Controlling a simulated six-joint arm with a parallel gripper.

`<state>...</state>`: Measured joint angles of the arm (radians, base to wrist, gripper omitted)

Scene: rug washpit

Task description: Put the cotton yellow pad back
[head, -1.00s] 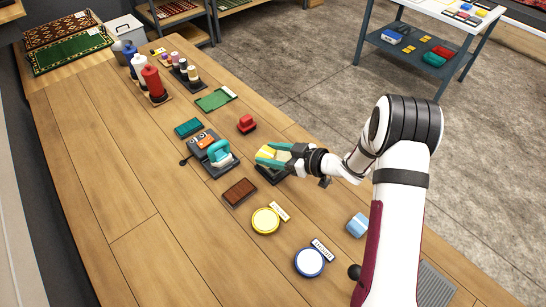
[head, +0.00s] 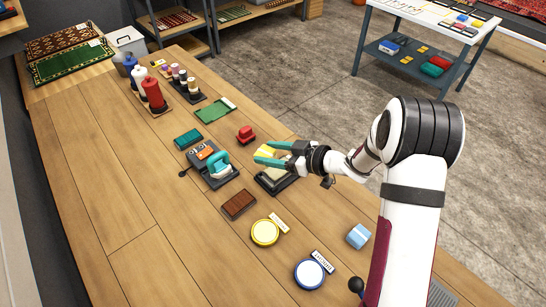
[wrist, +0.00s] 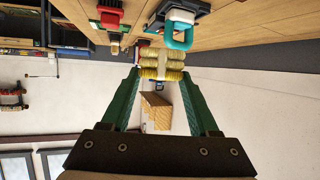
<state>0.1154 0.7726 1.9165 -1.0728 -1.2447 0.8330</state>
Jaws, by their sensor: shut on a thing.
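The yellow pad (head: 266,152) is between the green fingers of my gripper (head: 268,157). In the wrist view the pad (wrist: 162,63) looks like a banded yellow and cream bundle at the fingertips. My gripper is shut on it and holds it above a dark tray (head: 286,186) with a pale inside. A round dish with a yellow rim (head: 264,232) and a cream top sits nearer on the bench, with a small white label (head: 279,222) beside it. The label's writing is too small to read surely.
A blue-rimmed round dish (head: 309,273) and a light blue block (head: 358,236) sit nearer. The bench's left side is bare.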

